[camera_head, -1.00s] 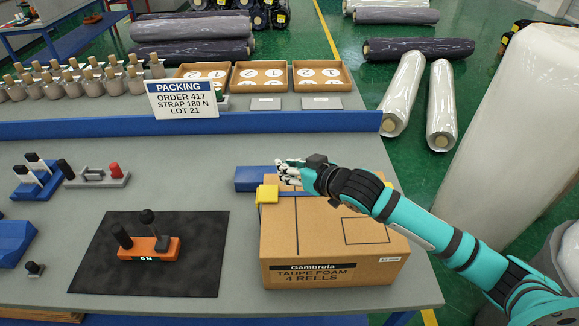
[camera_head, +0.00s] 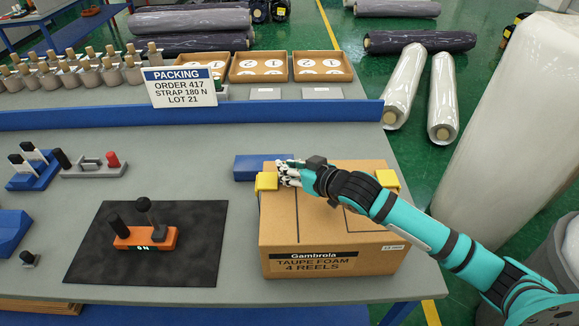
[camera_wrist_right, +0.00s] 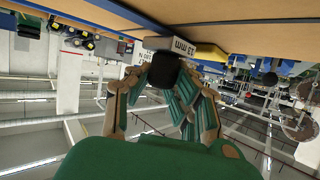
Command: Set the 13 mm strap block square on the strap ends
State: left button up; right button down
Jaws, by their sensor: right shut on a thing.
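My right gripper (camera_head: 287,174) is over the top left of the carton (camera_head: 330,230), close beside a yellow corner piece (camera_head: 266,181). In the right wrist view it is shut on a grey block marked 13 MM (camera_wrist_right: 171,44). The block lies close against the carton face (camera_wrist_right: 235,20) and a blue strap (camera_wrist_right: 125,11), near a yellow corner piece (camera_wrist_right: 208,54). I cannot tell whether it touches the strap or sits square. The strap ends are hidden behind the block and gripper. My left gripper is out of view.
A blue block (camera_head: 262,168) stands behind the carton. A second yellow corner piece (camera_head: 388,180) is at its right. An orange tool (camera_head: 145,238) stands on a black mat (camera_head: 90,270). A blue ledge (camera_head: 190,115) crosses behind, with a packing sign (camera_head: 180,88).

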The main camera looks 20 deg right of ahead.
jog(key=shift+f, duration=0.4)
dwell(0.3)
jog(key=c, duration=1.1)
grip_release()
jog(key=v, duration=1.2)
